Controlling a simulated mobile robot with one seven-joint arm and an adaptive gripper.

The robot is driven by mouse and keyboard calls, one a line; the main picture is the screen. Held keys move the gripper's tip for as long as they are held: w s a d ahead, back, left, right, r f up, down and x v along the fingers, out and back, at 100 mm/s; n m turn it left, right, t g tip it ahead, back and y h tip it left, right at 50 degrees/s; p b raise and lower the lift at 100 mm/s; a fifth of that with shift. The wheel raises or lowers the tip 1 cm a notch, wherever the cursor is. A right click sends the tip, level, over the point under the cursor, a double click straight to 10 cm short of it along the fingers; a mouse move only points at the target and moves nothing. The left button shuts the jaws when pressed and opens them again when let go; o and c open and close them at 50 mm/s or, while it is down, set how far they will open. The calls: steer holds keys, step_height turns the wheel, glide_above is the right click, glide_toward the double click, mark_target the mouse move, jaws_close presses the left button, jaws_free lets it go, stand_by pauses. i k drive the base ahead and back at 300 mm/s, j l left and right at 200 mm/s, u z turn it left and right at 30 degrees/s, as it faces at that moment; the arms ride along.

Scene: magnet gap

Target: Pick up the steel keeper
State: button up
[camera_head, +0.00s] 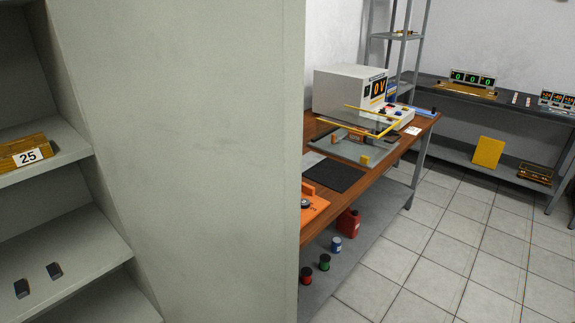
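No object in view can be told for sure as the steel keeper. Two small dark blocks, a left one (21,288) and a right one (54,271), lie apart on a lower shelf at the left. They are too small to tell what they are. My gripper is not in view, so its state does not show.
A grey cabinet panel (180,150) fills the left middle and hides part of the wooden bench (395,165). The bench holds a 0V meter box (335,90) and a black mat (333,175). Tiled floor (450,245) is clear.

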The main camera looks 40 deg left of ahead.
mark_target(55, 273)
steer(key=u, duration=3.05)
steer(key=i+j, duration=0.1)
steer(key=i, duration=0.25)
steer(key=i+z, duration=0.1)
steer(key=i, duration=0.25)
steer(key=i+j+z, duration=0.1)
steer(key=i+j, duration=0.55)
steer(key=j, duration=0.3)
steer(key=j+z, duration=0.1)
steer(key=j, duration=0.15)
steer(key=l+u, duration=0.15)
steer(key=l, duration=0.7)
steer(key=i, duration=0.05)
